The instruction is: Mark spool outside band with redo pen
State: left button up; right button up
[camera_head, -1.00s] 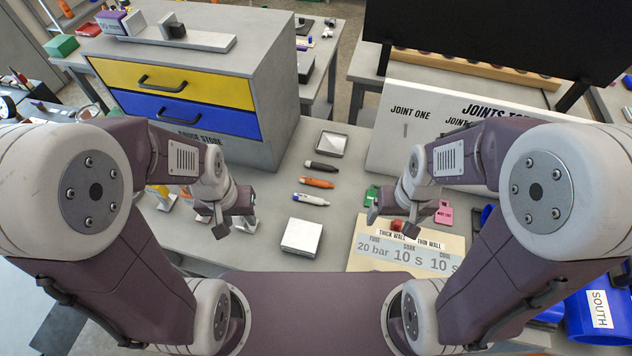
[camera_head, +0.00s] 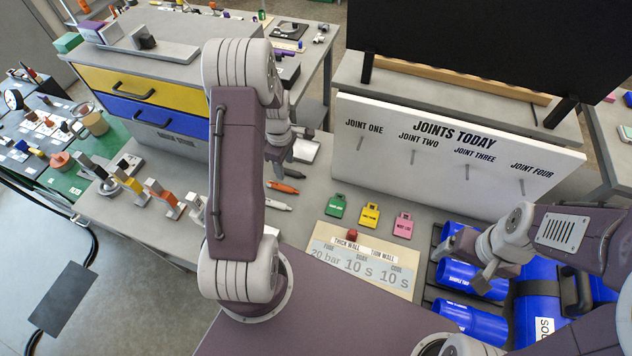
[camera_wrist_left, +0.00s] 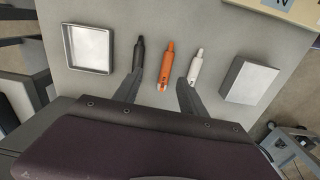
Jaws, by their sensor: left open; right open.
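Three pens lie side by side in the left wrist view: a dark one (camera_wrist_left: 138,60), an orange one (camera_wrist_left: 167,64) and a white one (camera_wrist_left: 195,66). I cannot read which is the redo pen. My left gripper (camera_wrist_left: 160,78) is open above them, the orange pen showing between its fingers. In the head view, the orange pen (camera_head: 283,187) and white pen (camera_head: 276,205) show beside my left gripper (camera_head: 280,152). My right gripper (camera_head: 466,264) is open and empty above blue pipe pieces (camera_head: 470,318) at the right. Which piece is the spool, and its outside band, I cannot tell.
A square tray (camera_wrist_left: 89,48) and a pale block (camera_wrist_left: 249,82) flank the pens. A card (camera_head: 365,258) with a red knob lies right of them, below green (camera_head: 336,205), yellow and pink tags. The joints board (camera_head: 455,160) stands behind. Orange-and-grey tools (camera_head: 163,197) stand left.

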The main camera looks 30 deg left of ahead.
aim_at(280, 185)
pick_arm(q)
jog(key=shift+n, duration=0.3)
jog(key=s+a+f, duration=0.1)
jog(key=s+a, duration=0.1)
jog(key=a, duration=0.1)
jog(key=shift+s+f, duration=0.3)
jog(key=shift+f, duration=0.05)
jog(key=shift+w+d+f+p, duration=0.15)
jog(key=shift+f+p, duration=0.1)
jog(key=shift+f, duration=0.3)
jog(key=shift+w+d+f+p, duration=0.15)
jog(key=shift+f+p, duration=0.1)
jog(key=shift+f, duration=0.3)
jog(key=shift+w+d+f, duration=0.15)
jog(key=shift+d+f, duration=0.1)
jog(key=shift+f, duration=0.1)
notch_tip(280, 185, down, 5)
jog(key=shift+a+r+p, duration=0.15)
jog(key=shift+p, duration=0.75)
jog(key=shift+w+f, duration=0.1)
jog(key=shift+f, duration=0.15)
grip_shut()
pick_arm(e)
jog(key=r, duration=0.1)
jog(key=a+r, duration=0.1)
jog(key=r, duration=0.1)
jog(key=shift+s+a+r, duration=0.2)
jog(key=shift+s+a, duration=0.1)
jog(key=shift+s, duration=0.1)
